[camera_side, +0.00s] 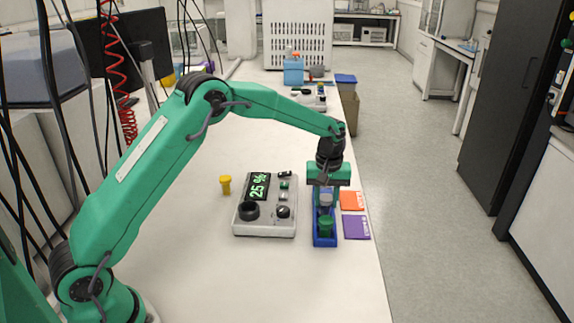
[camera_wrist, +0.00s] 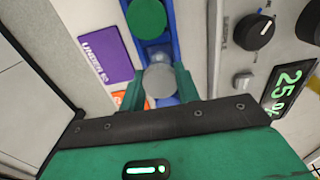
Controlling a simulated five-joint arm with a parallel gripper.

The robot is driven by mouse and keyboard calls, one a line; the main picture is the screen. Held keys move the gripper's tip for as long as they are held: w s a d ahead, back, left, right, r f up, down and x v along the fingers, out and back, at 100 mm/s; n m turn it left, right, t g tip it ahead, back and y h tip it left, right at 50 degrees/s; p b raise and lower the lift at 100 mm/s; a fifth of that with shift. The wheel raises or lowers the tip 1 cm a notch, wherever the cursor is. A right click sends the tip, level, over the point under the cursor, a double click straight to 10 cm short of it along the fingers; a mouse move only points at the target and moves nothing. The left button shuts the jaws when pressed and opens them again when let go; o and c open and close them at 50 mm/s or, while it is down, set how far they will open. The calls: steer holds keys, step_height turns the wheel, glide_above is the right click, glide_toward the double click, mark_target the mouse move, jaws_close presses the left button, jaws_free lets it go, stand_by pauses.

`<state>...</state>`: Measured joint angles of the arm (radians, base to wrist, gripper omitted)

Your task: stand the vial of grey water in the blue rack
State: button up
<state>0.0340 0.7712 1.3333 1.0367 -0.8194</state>
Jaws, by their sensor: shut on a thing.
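The grey-capped vial (camera_side: 325,201) is upright at the blue rack (camera_side: 325,242), behind the green-capped vial (camera_side: 326,227). My gripper (camera_side: 326,187) points down over the far part of the rack and is shut on the grey vial. In the wrist view, the grey cap (camera_wrist: 160,79) sits between my two fingers, with the rack's blue (camera_wrist: 168,48) around it and the green cap (camera_wrist: 147,18) beyond. The vial's lower end is hidden, so I cannot tell whether it rests on the rack's floor.
A grey device (camera_side: 265,218) with knobs and a "25 %" display stands left of the rack. Orange (camera_side: 352,201) and purple (camera_side: 356,227) cards lie right of the rack, near the table's edge. The front of the table is clear.

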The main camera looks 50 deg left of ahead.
steer(key=shift+f, duration=0.65)
steer(key=shift+f, duration=0.7)
stand_by(0.6)
steer(key=o, duration=1.6)
steer(key=shift+r, duration=0.15)
steer(key=shift+r, duration=3.3)
steer(key=shift+r, duration=0.1)
